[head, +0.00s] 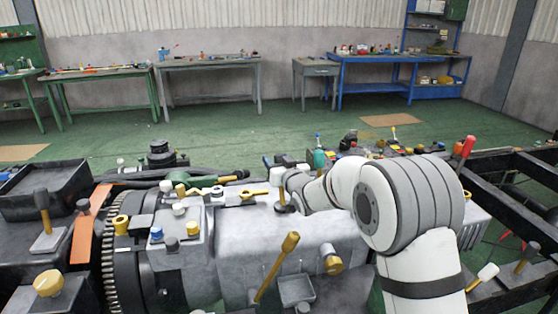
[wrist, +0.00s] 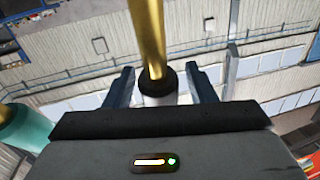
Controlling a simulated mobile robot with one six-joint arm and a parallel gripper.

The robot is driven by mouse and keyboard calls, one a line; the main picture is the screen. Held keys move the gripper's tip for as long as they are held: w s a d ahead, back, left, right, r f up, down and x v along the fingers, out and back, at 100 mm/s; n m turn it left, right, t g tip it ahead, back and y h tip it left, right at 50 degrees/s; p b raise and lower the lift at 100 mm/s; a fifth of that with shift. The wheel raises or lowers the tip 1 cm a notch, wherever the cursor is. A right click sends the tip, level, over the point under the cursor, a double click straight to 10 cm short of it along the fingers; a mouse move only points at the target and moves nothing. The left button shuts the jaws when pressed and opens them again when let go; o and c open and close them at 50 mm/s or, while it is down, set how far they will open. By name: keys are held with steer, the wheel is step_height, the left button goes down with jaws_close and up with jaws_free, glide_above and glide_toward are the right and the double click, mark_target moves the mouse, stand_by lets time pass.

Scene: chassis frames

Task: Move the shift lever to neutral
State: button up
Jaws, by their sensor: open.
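A gold lever rod (wrist: 150,35) with a black collar (wrist: 158,80) and a pale lower part stands between the two fingers of my gripper (wrist: 160,72) in the wrist view. The fingers are apart, with gaps on both sides of the rod; I cannot tell its depth between them. In the head view my gripper (head: 277,168) is over the grey gearbox housing (head: 235,235), beside a short gold lever (head: 282,194) with a dark base, partly hidden by my wrist. I cannot read any neutral mark.
Another gold lever (head: 275,268) leans to the right at the front of the housing. A teal object (wrist: 28,130) is at the left of the wrist view. A dark frame rail (head: 515,290) lies at the right. Workbenches stand far back, with open green floor before them.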

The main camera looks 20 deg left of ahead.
steer(key=shift+w, duration=0.1)
steer(key=shift+c, duration=0.5)
jaws_close()
